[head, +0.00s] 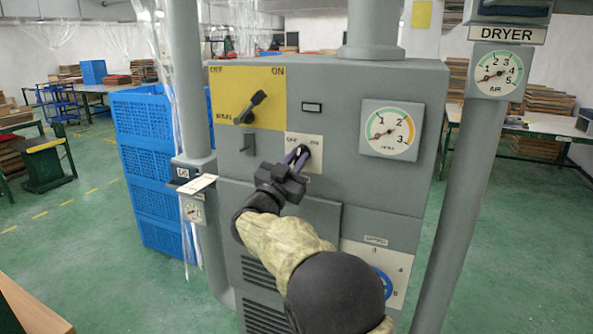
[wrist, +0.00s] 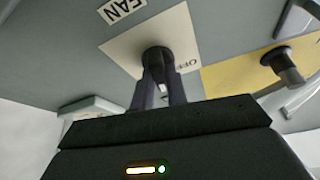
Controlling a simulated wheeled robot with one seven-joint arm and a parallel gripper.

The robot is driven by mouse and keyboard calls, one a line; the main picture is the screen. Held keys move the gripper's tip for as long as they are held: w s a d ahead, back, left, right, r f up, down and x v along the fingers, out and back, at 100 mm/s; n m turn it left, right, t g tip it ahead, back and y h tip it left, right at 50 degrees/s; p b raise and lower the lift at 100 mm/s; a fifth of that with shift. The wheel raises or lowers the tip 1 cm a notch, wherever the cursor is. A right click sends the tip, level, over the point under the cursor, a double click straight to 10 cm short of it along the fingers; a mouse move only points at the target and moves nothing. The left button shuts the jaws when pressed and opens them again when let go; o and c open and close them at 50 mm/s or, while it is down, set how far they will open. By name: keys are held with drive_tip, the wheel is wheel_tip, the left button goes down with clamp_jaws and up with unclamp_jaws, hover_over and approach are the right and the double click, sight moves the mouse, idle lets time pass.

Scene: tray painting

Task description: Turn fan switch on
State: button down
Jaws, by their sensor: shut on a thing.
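The fan switch (wrist: 157,58) is a black rotary knob on a pale plate (wrist: 180,28) marked FAN and OFF in the wrist view. In the head view its plate (head: 291,139) sits on the front of the grey cabinet, below the yellow main switch plate. My gripper (head: 298,156) reaches up to the knob from below. In the wrist view the fingers of my gripper (wrist: 159,88) are closed on the knob, one on each side. The fingers hide part of the knob, so its exact angle is hard to tell.
The main switch (head: 250,107) is a black lever just above left, pointing up and right. A pressure gauge (head: 389,130) is to the right. Blue crates (head: 150,175) stand left of the cabinet. A grey post (head: 462,190) with the dryer gauge stands at right.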

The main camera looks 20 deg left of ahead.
drive_tip(key=m+g+h, duration=0.1)
drive_tip(key=m+h, duration=0.1)
drive_tip(key=m, duration=0.2)
drive_tip(key=m+g+h+b, duration=0.1)
drive_tip(key=m, duration=0.3)
drive_tip(key=shift+a+f+m+h, duration=0.1)
drive_tip(key=shift+a+m+h, duration=0.05)
drive_tip(key=shift+m+h, duration=0.25)
drive_tip(key=c, duration=1.4)
unclamp_jaws()
drive_tip(key=b+v, duration=0.3)
drive_tip(key=v, duration=1.4)
drive_tip(key=shift+s+a+r, duration=0.15)
drive_tip(key=shift+s+r, duration=0.1)
